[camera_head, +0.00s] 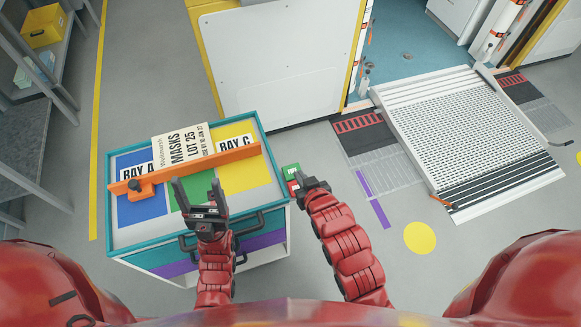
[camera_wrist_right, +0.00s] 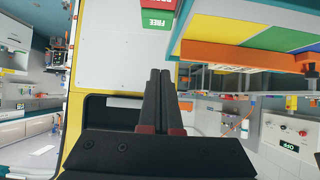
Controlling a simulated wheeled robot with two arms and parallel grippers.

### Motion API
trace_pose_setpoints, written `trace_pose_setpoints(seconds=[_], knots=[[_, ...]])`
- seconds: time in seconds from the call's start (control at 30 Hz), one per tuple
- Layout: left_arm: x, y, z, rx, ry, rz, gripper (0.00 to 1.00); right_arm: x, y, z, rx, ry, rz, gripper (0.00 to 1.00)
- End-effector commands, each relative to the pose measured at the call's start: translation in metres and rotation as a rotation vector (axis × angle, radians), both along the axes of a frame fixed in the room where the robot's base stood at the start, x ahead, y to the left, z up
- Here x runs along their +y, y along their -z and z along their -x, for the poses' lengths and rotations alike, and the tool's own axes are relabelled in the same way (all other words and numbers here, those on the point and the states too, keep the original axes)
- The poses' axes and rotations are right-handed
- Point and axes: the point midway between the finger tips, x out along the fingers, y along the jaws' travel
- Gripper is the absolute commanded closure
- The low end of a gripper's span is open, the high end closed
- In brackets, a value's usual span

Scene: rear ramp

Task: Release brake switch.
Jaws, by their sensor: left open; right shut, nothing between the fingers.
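The brake switch is a small block with a green part (camera_head: 290,171) and a red part (camera_head: 293,187), at the right side of the cart. In the right wrist view its green face (camera_wrist_right: 157,19) reads "FREE", and the red face above is cut off by the top edge. My right gripper (camera_head: 301,184) is shut and empty, close by the red part; in the wrist view its fingertips (camera_wrist_right: 160,72) appear below the green face. I cannot tell whether they touch. My left gripper (camera_head: 197,186) is open and empty above the cart top.
The teal-rimmed cart (camera_head: 258,133) carries coloured bays, an orange bar (camera_head: 195,168) and a masks sign (camera_head: 183,147). A white panel (camera_head: 285,62) stands behind. A ramp (camera_head: 465,135) lies at right. A shelf (camera_head: 60,70) stands at left. Floor is clear around the yellow dot (camera_head: 419,238).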

Motion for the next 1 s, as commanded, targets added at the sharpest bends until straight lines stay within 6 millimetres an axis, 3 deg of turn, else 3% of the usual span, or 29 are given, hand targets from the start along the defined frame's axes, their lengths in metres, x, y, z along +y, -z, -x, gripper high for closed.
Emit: trace_pose_setpoints(seconds=[0.17, 0.3, 0.43, 0.5, 0.77, 1.0], knots=[[0.000, 0.016, 0.000, 0.000, 0.000, 0.000, 0.28, 0.002, 0.010, -0.007, -0.003, 0.000, -0.001, 1.00], [0.000, 0.042, 0.000, 0.000, 0.000, 0.000, 0.28, 0.007, 0.021, -0.021, -0.009, 0.001, -0.002, 1.00], [0.000, 0.047, 0.000, 0.000, 0.000, 0.000, 0.28, 0.014, 0.032, -0.044, -0.006, 0.001, -0.001, 1.00], [0.000, 0.032, 0.000, 0.000, 0.000, 0.000, 0.28, 0.016, 0.032, -0.050, 0.003, 0.001, 0.001, 1.00], [0.000, 0.015, 0.000, 0.000, 0.000, 0.000, 0.28, 0.026, 0.053, -0.080, 0.001, 0.000, 0.000, 1.00], [0.000, 0.001, 0.000, 0.000, 0.000, 0.000, 0.28, 0.027, 0.082, -0.084, 0.003, 0.000, 0.003, 1.00]])
